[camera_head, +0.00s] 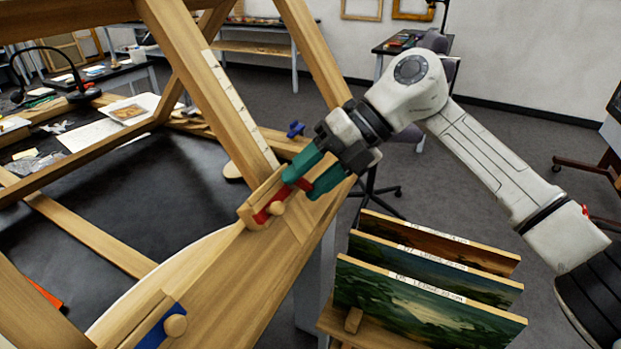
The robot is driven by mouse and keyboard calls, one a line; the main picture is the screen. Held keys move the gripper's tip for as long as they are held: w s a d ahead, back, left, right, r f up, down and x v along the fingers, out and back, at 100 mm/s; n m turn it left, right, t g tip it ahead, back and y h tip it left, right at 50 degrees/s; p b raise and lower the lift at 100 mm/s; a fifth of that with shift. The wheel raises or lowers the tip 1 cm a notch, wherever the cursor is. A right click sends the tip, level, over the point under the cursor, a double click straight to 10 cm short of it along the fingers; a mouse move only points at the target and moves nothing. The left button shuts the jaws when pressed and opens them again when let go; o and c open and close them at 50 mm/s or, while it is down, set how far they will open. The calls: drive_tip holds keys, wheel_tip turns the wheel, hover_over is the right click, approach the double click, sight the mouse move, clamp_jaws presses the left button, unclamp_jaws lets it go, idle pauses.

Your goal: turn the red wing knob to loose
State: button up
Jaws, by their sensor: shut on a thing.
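The red wing knob (304,185) is on the wooden frame's slanted beam, mostly hidden between my green fingers. My gripper (301,187) is shut on it, coming in from the upper right with one finger on each side. A red patch (262,215) with a round wooden peg (277,209) lies on the wooden block just left of the fingertips. How far the knob is turned cannot be told, and no loose or tight marking is readable.
A blue wing knob (295,129) stands behind the beam. A blue patch (153,330) with a peg is lower left. Several painted panels (430,285) stand in a rack below my arm. A pale scale strip (240,110) runs along the upright.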

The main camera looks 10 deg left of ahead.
drive_tip(key=n+t+h, duration=0.1)
drive_tip(key=n, duration=0.1)
drive_tip(key=n+t+h, duration=0.1)
drive_tip(key=n, duration=0.2)
drive_tip(key=shift+s+h, duration=0.15)
drive_tip(key=shift+h, duration=0.15)
drive_tip(key=n+t+b, duration=0.1)
drive_tip(key=n, duration=0.1)
drive_tip(key=n+t+h+b, duration=0.1)
drive_tip(key=n, duration=0.1)
drive_tip(key=shift+s+f+t+h, duration=0.1)
drive_tip(key=shift+t+h, duration=0.2)
drive_tip(key=shift+t, duration=0.1)
drive_tip(key=shift+a, duration=0.1)
drive_tip(key=o, duration=1.1)
drive_tip(key=shift+c, duration=0.2)
drive_tip(key=shift+r, duration=0.2)
drive_tip(key=v, duration=1)
drive_tip(key=shift+r, duration=0.3)
drive_tip(key=shift+s, duration=0.1)
